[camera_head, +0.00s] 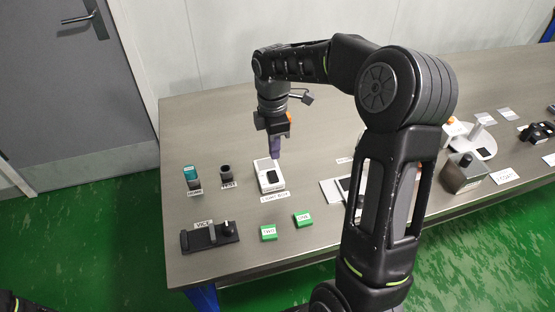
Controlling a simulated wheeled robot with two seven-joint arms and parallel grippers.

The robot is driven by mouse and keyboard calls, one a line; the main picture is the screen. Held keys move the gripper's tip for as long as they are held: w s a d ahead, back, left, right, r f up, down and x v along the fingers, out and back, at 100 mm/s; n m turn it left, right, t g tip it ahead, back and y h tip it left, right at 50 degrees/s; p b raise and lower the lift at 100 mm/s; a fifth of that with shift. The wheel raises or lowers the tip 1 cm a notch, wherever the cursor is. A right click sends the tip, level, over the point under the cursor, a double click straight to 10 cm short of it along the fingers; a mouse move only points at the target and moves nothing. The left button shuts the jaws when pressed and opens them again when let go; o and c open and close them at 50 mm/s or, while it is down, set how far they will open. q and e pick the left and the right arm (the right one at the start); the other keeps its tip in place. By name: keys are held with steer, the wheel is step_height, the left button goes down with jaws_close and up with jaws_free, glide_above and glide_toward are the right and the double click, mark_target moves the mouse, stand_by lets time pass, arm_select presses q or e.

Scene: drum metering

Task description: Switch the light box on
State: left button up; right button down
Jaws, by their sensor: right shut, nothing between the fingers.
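The light box (264,186) is a small white box with a dark patch on its top. It stands on the table behind a paper label that appears to read "LIGHT BOX". My right gripper (275,154) points down at the far edge of the light box. Its fingers are shut with nothing between them. The fingertips overlap the back of the box in the picture, and I cannot tell whether they touch it. Whether the light box is lit is unclear. My left gripper is not in view.
On the steel table (215,125), a teal-topped item (191,174) and a dark cylinder (226,172) stand left of the light box. A dark vice (210,237) and two green blocks (268,233) lie nearer. My right arm hides part of the right side.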

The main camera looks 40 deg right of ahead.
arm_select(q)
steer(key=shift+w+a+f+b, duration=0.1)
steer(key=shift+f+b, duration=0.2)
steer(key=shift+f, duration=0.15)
arm_select(e)
step_height(320, 180, up, 6)
steer(key=shift+w+a, duration=0.15)
steer(key=shift+f, duration=0.1)
